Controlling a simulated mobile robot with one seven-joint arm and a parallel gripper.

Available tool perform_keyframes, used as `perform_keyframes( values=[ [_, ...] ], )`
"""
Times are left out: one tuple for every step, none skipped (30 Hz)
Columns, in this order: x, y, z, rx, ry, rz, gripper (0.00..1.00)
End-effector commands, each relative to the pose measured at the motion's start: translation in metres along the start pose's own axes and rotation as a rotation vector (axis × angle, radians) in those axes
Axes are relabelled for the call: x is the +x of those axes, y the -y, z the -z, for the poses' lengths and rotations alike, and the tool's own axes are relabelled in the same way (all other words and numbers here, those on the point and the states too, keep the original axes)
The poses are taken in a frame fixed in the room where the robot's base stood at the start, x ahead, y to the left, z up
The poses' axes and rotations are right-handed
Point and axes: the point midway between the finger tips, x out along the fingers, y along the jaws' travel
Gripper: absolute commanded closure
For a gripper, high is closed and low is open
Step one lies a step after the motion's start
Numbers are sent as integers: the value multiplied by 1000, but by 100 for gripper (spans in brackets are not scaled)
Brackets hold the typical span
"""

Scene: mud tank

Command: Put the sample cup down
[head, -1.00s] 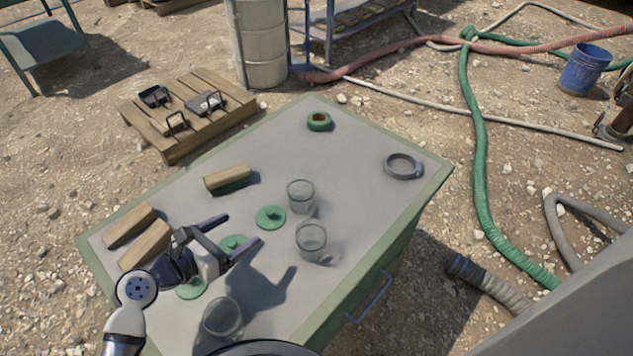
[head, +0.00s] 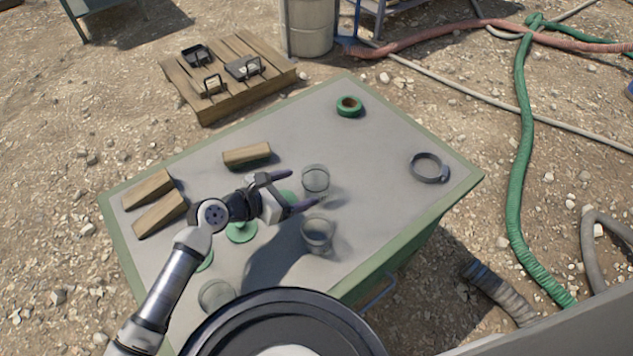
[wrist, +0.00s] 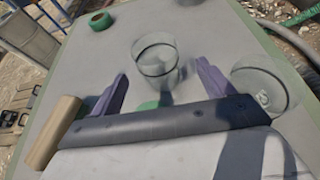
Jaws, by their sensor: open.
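Three clear cups stand upright on the grey table (head: 390,130); I cannot tell which is the sample cup. One cup (head: 315,182) is just beyond my gripper (head: 305,188), a second cup (head: 318,238) is nearer, and a third cup (head: 217,294) is at the near edge, partly hidden by my body. My gripper is open and empty. In the wrist view its purple fingers (wrist: 162,72) spread to either side of the far cup (wrist: 155,60), with no clear contact. Another cup (wrist: 262,90) is right of the fingers. Green lids (head: 242,231) lie under my arm, partly hidden.
Wooden blocks (head: 160,215) lie on the left, with another block (head: 247,156) at the back. A green ring (head: 349,107) and a grey clamp ring (head: 430,168) lie on the far and right parts. Bare tabletop separates them. A pallet (head: 225,80) stands behind the table.

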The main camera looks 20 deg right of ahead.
Motion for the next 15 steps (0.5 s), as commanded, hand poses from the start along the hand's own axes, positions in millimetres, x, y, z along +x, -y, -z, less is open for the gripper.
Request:
perform_keyframes(
  values=[
    [7,0,-2,-1,1,1,20],
    [11,0,-2,-1,1,1,20],
    [15,0,-2,-2,1,1,20],
    [17,0,-1,-2,1,0,20],
    [18,0,-1,-1,1,0,20],
    [20,0,-1,-1,1,-1,20],
    [22,0,-1,-1,1,0,20],
    [24,-1,-2,-1,1,0,20],
    [28,-1,-2,-2,1,1,20],
    [32,-2,-3,-2,2,1,20],
    [37,-2,-4,-2,2,2,20],
    [44,-4,-4,-3,2,2,20],
    [49,-4,-4,-3,2,2,20],
    [53,-4,-4,-3,2,2,20],
    [59,-4,-2,-2,1,2,20]
  ],
)
